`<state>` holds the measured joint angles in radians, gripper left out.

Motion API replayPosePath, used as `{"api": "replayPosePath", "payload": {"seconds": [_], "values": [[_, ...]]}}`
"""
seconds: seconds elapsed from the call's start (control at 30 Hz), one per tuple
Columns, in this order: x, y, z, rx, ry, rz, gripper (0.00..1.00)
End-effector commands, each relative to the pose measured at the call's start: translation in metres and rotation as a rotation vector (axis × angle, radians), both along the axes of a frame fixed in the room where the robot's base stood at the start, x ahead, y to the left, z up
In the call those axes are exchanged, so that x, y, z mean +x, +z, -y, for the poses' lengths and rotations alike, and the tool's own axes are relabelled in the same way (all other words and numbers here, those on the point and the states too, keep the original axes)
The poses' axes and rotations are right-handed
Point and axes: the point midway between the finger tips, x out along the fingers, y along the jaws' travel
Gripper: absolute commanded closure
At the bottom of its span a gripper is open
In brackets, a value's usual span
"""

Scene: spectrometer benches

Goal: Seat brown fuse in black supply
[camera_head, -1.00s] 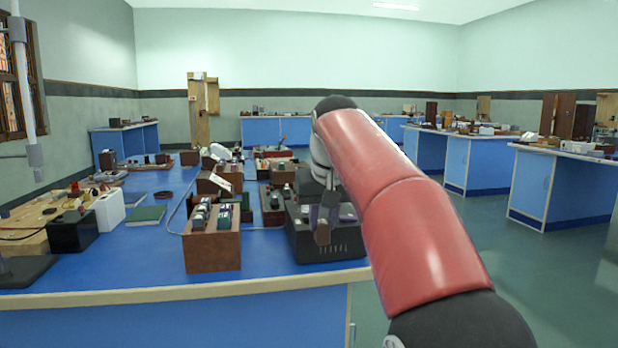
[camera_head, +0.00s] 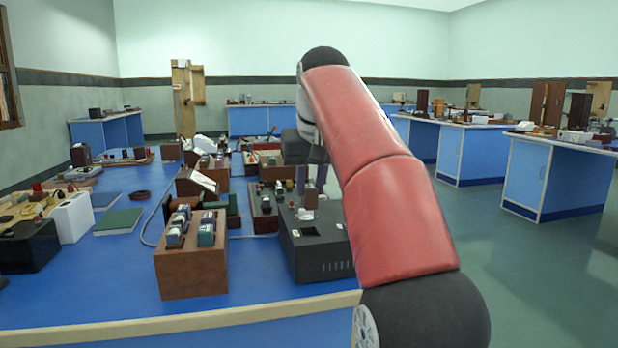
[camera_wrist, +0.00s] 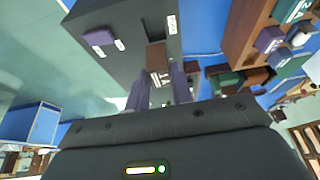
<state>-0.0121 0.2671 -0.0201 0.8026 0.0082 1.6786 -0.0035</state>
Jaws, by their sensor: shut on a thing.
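The black supply (camera_head: 322,258) stands near the right front edge of the blue bench in the head view, with a dark opening on its top. It fills the upper left of the wrist view (camera_wrist: 118,20), where a purple fuse (camera_wrist: 100,38) sits on its face. My gripper (camera_wrist: 159,84) is shut on the brown fuse (camera_wrist: 156,57), which points at the supply. In the head view my gripper (camera_head: 311,182) is over the supply's rear part, half hidden by my red arm. I cannot tell whether the fuse touches or enters a socket.
A brown wooden rack (camera_head: 192,268) with several fuses stands left of the supply, with another dark rack (camera_head: 263,212) behind it. Bare blue bench shows in front of the racks.

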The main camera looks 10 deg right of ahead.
Motion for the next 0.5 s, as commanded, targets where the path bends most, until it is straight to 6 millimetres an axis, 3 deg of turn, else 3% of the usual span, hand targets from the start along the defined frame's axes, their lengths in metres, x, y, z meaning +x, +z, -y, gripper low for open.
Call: {"api": "replayPosePath", "payload": {"seconds": [0.5], "values": [[0.000, -0.034, 0.000, 0.000, 0.000, -0.001, 0.99]]}}
